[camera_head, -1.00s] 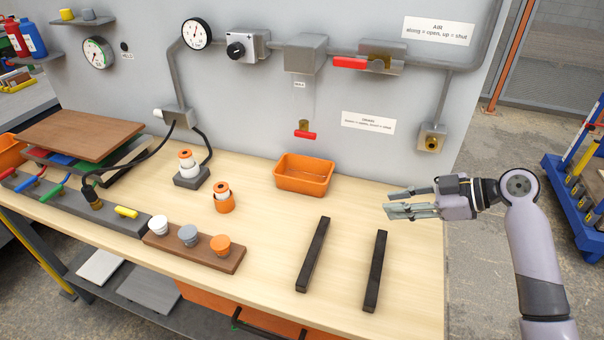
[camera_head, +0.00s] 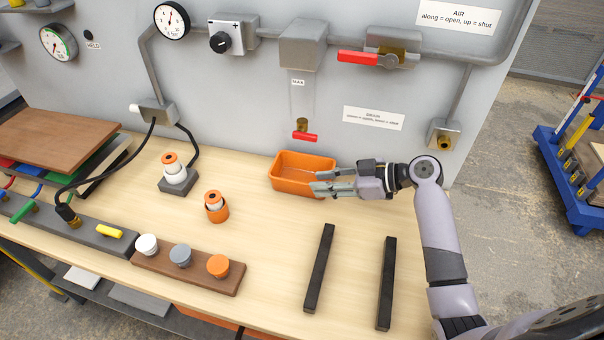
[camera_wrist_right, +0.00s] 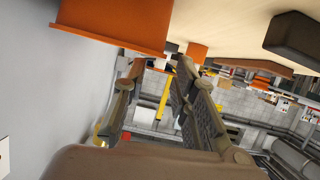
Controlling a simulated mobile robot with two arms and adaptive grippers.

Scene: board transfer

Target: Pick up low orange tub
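The low orange tub (camera_head: 290,185) stands upright on the workbench, close to the grey back panel. It looks empty. My right gripper (camera_head: 315,180) is at the tub's right end in the head view, with its two fingers apart and reaching over that end. In the right wrist view the tub (camera_wrist_right: 110,22) is at the upper left, and the open fingers (camera_wrist_right: 160,65) show nothing held between them. I cannot tell whether a finger touches the tub wall. My left gripper is not in view.
A red-handled drain valve (camera_head: 304,136) hangs from the panel just above the tub. Two black bars (camera_head: 319,268) lie in front on the bench (camera_head: 270,235). An orange-and-white plug (camera_head: 215,208) and a brown rack (camera_head: 190,272) stand left. The bench between them is clear.

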